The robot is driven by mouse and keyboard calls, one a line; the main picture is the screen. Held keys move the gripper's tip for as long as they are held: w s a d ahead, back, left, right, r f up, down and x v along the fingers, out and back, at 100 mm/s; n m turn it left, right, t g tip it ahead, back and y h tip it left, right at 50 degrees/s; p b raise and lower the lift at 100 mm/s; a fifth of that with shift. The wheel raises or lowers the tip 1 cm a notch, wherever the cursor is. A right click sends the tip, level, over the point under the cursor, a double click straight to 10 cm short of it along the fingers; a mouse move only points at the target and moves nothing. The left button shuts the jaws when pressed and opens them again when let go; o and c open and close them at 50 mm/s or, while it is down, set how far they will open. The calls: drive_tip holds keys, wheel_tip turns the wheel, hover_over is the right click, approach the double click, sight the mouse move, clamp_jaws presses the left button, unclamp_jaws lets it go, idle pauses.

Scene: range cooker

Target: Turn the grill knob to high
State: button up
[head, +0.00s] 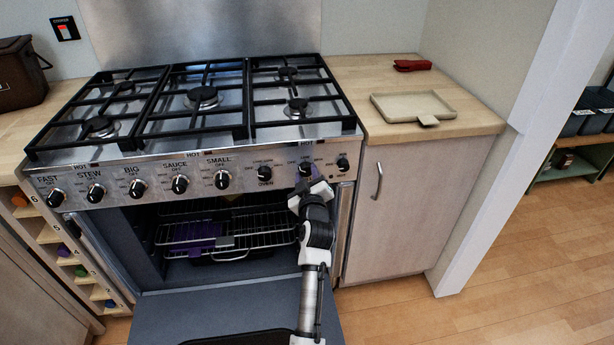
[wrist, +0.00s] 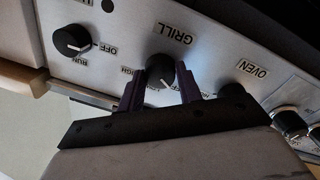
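The grill knob (wrist: 160,72) is a round black knob under the GRILL label on the steel control panel. It also shows in the head view (head: 305,168), second from the right in the row. My gripper (wrist: 160,78) has its two purple fingers on either side of this knob, close against it, and appears shut on it. In the head view my gripper (head: 311,188) reaches up to the panel from below. A pale mark shows on the knob's lower side in the wrist view.
The oven knob (head: 264,172) and the rightmost knob (head: 342,163) flank the grill knob closely. The oven door (head: 220,310) hangs open below, with wire racks (head: 200,238) inside. Black pan grates (head: 200,95) lie above. A cupboard (head: 410,215) stands right.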

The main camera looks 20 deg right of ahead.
drive_tip(key=shift+c, duration=0.8)
drive_tip(key=shift+m, duration=0.4)
drive_tip(key=m, duration=0.4)
drive_tip(key=shift+m+p, duration=0.3)
drive_tip(key=shift+p, duration=0.1)
drive_tip(key=m+p, duration=0.1)
drive_tip(key=m, duration=0.5)
drive_tip(key=shift+r+y+p, duration=0.15)
drive_tip(key=shift+y+p, duration=0.15)
drive_tip(key=m+p, duration=0.1)
drive_tip(key=m, duration=0.2)
drive_tip(key=m+p, duration=0.1)
drive_tip(key=m, duration=0.2)
drive_tip(key=shift+g+y, duration=0.3)
drive_tip(key=shift+y, duration=0.1)
drive_tip(key=m+p, duration=0.2)
drive_tip(key=m, duration=0.3)
drive_tip(key=shift+m, duration=0.4)
